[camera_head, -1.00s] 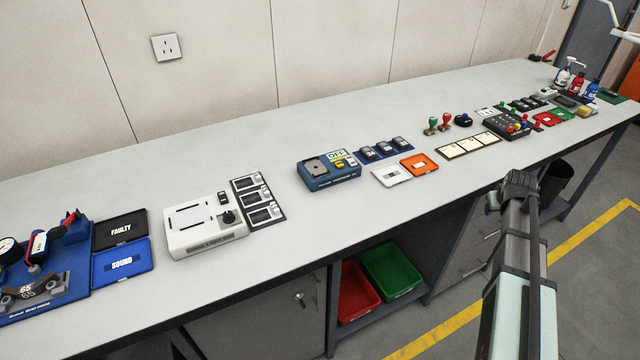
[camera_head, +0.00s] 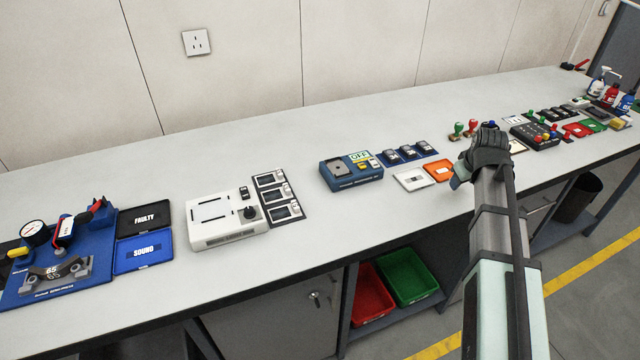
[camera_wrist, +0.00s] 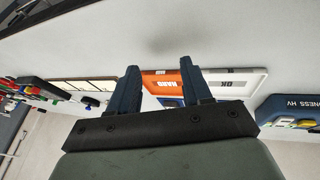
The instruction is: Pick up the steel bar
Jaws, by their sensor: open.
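I cannot make out a steel bar for certain in either view. My gripper (camera_head: 464,172) is over the front part of the bench, right of the orange tray, in the head view. In the wrist view its two dark blue fingers (camera_wrist: 162,85) are apart, with nothing clearly held between them. Beyond the fingers lie the orange tray (camera_wrist: 164,81), marked HARD, and the white tray (camera_wrist: 245,78). My arm hides part of the bench behind it.
A blue hardness tester (camera_head: 350,174) stands left of the trays, with a white unit (camera_head: 226,222) and a blue rig (camera_head: 60,270) farther left. Stamps (camera_head: 464,129) and a dark button box (camera_head: 535,136) are to the right. The bench front (camera_head: 330,225) is largely clear.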

